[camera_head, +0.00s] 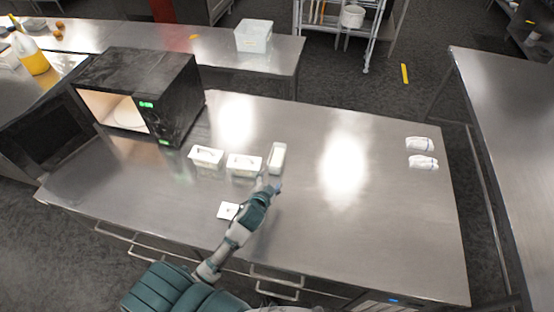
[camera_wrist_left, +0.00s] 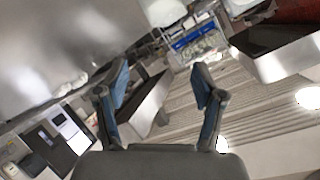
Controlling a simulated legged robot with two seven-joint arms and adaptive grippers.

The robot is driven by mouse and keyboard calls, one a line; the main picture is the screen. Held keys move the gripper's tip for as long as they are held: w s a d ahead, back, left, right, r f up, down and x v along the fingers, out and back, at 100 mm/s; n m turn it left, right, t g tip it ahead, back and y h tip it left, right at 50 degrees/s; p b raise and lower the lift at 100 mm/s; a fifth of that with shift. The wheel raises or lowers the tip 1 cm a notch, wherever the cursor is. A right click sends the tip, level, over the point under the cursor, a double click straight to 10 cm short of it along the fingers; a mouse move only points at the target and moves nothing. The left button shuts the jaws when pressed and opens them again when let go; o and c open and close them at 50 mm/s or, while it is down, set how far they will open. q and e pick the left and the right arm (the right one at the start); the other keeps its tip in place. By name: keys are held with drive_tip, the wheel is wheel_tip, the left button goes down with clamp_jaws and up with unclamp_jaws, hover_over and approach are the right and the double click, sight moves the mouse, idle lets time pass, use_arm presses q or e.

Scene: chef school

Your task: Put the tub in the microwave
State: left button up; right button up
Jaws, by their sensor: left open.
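Two small white tubs, the left one (camera_head: 206,157) and the middle one (camera_head: 244,165), stand side by side on the steel table. A third narrow white container (camera_head: 277,158) stands to their right, turned lengthwise. The black microwave (camera_head: 150,90) is at the table's left, its door (camera_head: 45,125) swung open and a round plate (camera_head: 128,117) in its lit inside. My left gripper (camera_head: 273,186) is just in front of the middle tub and narrow container, apparently apart from them. In the left wrist view its two fingers (camera_wrist_left: 161,85) are spread with nothing between them. My right gripper is out of view.
A small white square item (camera_head: 229,211) lies near the table's front, beside my left forearm. Two white cloth-like bundles (camera_head: 421,152) lie at the far right. The table's middle right is clear.

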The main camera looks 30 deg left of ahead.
use_arm(q)
drive_tip(key=s+n, duration=0.2)
drive_tip(key=n, duration=0.4)
drive_tip(key=n+p, duration=0.1)
drive_tip(key=n, duration=0.1)
approach(275, 163)
drive_tip(key=shift+y, duration=0.3)
drive_tip(key=w, duration=0.4)
drive_tip(key=shift+w+a+r, duration=0.15)
drive_tip(key=shift+w+r, duration=0.05)
drive_tip(key=shift+r, duration=0.1)
drive_tip(key=shift+w+a+f+p, duration=0.15)
drive_tip(key=shift+w+p, duration=0.2)
drive_tip(key=shift+w, duration=0.2)
drive_tip(key=x, duration=0.4)
drive_tip(key=shift+w+f, duration=0.1)
drive_tip(key=shift+f, duration=0.1)
drive_tip(key=shift+r, duration=0.1)
drive_tip(key=shift+c, duration=0.3)
drive_tip(key=c, duration=1.1)
drive_tip(key=shift+r, duration=0.1)
